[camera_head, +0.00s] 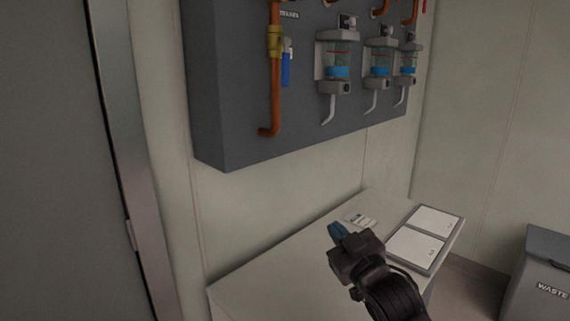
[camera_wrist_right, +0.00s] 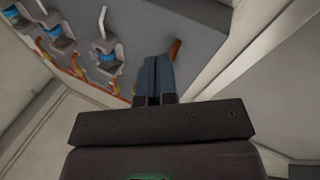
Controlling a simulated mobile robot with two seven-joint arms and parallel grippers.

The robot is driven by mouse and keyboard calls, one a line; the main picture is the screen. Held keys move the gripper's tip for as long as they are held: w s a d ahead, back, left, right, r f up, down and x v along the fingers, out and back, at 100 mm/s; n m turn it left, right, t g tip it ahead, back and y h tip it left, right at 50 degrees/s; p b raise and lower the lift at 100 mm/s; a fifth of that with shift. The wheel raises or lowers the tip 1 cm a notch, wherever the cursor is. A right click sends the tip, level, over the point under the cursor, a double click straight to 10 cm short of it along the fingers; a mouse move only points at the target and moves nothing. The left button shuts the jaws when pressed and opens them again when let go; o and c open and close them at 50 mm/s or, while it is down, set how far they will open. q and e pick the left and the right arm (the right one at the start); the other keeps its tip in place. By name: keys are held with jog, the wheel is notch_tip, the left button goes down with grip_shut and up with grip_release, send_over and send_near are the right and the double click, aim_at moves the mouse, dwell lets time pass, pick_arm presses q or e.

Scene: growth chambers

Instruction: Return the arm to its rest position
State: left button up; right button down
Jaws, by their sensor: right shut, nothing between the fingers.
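My right gripper (camera_head: 338,232) shows in the head view above the white table (camera_head: 262,283), at the lower middle of the picture. Its blue-grey fingers point up and to the left. In the right wrist view the two fingers of my right gripper (camera_wrist_right: 153,75) are together, with nothing between them. Beyond them is the grey wall panel with its pipes and dispensers. My left gripper is in neither view.
A grey wall panel (camera_head: 235,90) carries an orange pipe, a blue-handled valve (camera_head: 286,65) and several dispensers (camera_head: 340,65). A tray with two white panels (camera_head: 415,248) and a small labelled card (camera_head: 361,220) lie on the table. A waste bin (camera_head: 545,280) stands at right.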

jog(key=s+d+f+m+g+h, duration=0.1)
jog(key=s+d+f+m+h, duration=0.1)
jog(key=s+d+f, duration=0.35)
jog(key=s+d+f+m+g+h, duration=0.1)
jog(key=s+d+f+m+h, duration=0.1)
jog(key=f, duration=0.7)
jog(key=s+d+f+m+g+h, duration=0.1)
jog(key=s+d+f+h, duration=0.2)
jog(key=f, duration=0.4)
jog(key=s+d+f+m+g, duration=0.1)
jog(key=s+d+f, duration=0.2)
jog(key=s+f, duration=0.4)
jog(key=s+d+f+m+g+h, duration=0.1)
jog(key=s+d+f+g, duration=0.1)
jog(key=s+f, duration=0.4)
jog(key=s+d, duration=0.1)
jog(key=s, duration=0.3)
jog(key=shift+s+d+f+m+g, duration=0.3)
jog(key=shift+s+d+f+m, duration=0.05)
jog(key=shift+s+m, duration=0.05)
